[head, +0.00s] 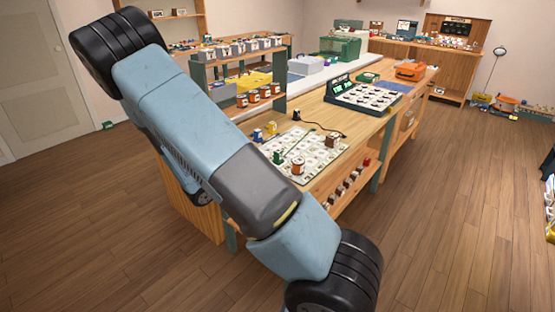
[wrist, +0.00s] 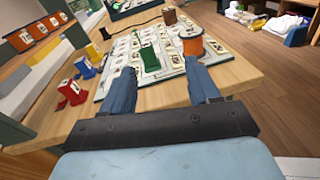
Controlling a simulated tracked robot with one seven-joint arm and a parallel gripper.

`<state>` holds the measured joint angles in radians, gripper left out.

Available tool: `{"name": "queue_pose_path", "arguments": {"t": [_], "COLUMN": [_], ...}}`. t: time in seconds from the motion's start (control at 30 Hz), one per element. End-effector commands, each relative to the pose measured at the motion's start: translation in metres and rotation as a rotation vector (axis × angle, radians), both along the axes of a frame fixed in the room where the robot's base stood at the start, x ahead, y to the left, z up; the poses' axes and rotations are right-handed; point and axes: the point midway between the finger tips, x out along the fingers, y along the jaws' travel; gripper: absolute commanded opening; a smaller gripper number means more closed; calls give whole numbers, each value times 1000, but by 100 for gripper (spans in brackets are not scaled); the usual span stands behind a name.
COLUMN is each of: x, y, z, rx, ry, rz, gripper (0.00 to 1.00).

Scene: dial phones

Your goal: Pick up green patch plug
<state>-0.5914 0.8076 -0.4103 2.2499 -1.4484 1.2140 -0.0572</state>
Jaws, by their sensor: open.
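The green patch plug (wrist: 150,61) stands on a pale board (wrist: 111,79) printed with small pictures, at the near end of the wooden bench. It also shows in the head view (head: 277,157). In the wrist view my gripper (wrist: 160,70) is open. Its two blue fingers point toward the board, and the green plug appears between them, nearer the left finger. Nothing is held. The gap in depth between fingertips and plug is hard to judge. In the head view my arm crosses the picture, and I cannot make out the gripper there.
A brown plug (wrist: 169,16) is farther back. Red (wrist: 72,90), blue (wrist: 85,69) and yellow (wrist: 93,53) plugs stand left of the board. A dark switch panel (head: 363,95) stands farther along the bench.

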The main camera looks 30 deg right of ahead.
Motion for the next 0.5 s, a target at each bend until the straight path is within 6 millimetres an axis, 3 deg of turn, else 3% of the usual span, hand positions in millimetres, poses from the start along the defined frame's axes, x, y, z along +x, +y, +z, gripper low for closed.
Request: {"name": "queue_pose_path", "arguments": {"t": [0.27, 0.5], "x": [16, 26], "y": [7, -22], "z": [-21, -22], "rx": [-99, -105], "ry": [71, 76], "rz": [102, 104], "gripper": [61, 61]}}
